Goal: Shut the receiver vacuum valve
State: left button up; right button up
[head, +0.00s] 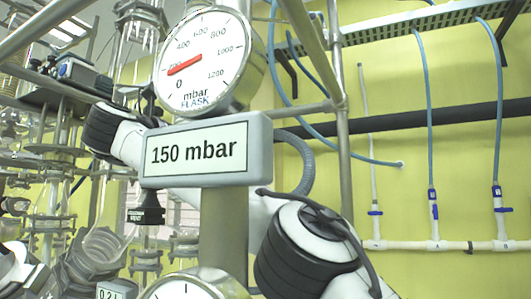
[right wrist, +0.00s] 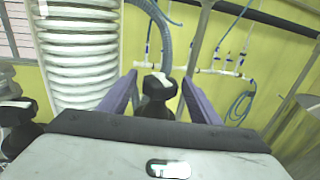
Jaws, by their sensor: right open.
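A black valve handle (right wrist: 157,96) with a pale top stands in the right wrist view, between the two purple fingers of my right gripper (right wrist: 160,80). The gripper is open, with a gap visible on each side of the handle; I cannot tell how deep the handle sits between the fingers. In the head view a small black valve body with a label (head: 146,210) shows below my arm; its print is too small to read surely. My right gripper is hidden in the head view, where my white arm passes behind the gauge post. My left gripper is not in view.
A flask gauge (head: 208,62) and a "150 mbar" display (head: 206,150) on a post stand in front of my arm. Glassware (head: 95,250) crowds the left.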

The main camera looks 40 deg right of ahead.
jog(key=shift+n+t, duration=0.3)
jog(key=shift+t, duration=0.1)
